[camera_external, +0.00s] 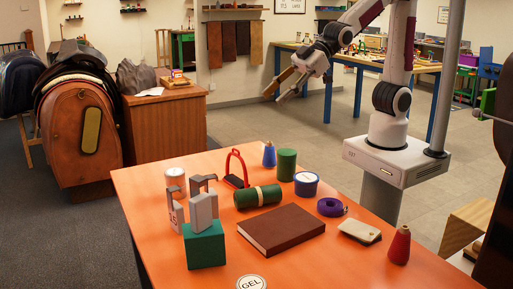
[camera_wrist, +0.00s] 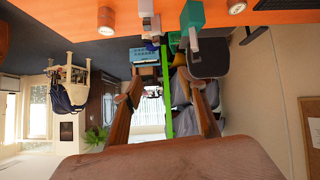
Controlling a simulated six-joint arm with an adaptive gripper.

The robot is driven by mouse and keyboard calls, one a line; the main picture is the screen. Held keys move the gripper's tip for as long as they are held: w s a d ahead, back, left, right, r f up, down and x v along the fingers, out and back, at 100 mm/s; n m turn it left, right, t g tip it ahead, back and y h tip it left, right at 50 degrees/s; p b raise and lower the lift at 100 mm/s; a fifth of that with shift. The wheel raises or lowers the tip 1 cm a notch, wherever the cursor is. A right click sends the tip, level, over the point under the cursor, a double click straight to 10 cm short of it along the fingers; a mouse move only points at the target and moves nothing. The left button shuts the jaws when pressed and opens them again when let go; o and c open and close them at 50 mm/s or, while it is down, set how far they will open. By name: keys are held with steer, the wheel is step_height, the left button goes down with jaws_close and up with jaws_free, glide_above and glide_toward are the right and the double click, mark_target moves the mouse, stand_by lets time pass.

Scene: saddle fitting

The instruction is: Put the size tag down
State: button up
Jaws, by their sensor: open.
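The size tag (camera_external: 176,212), a pale hooked piece marked with what looks like 15, stands upright on the orange table, just left of a teal block (camera_external: 206,247). A similar grey hooked piece (camera_external: 204,208) sits on top of that block. My gripper (camera_external: 278,96) is open and empty, raised in the air well behind and above the table, apart from the tag. In the wrist view, which is upside down, two brown fingers stand wide apart with nothing held (camera_wrist: 164,92). The pale tag (camera_wrist: 147,8) and the teal block (camera_wrist: 190,12) show at its top edge.
The table (camera_external: 150,185) also bears a brown book (camera_external: 281,231), a green roll (camera_external: 258,196), a red stirrup-like piece (camera_external: 236,168), a purple tape (camera_external: 331,207), a red cone (camera_external: 400,245), a round GEL label (camera_external: 251,282) and several tins. The table's right front is fairly clear.

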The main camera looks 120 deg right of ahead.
steer(key=s+f+m+g, duration=0.1)
steer(key=s+g, duration=0.4)
steer(key=s, duration=2.1)
steer(key=shift+s+a, duration=0.4)
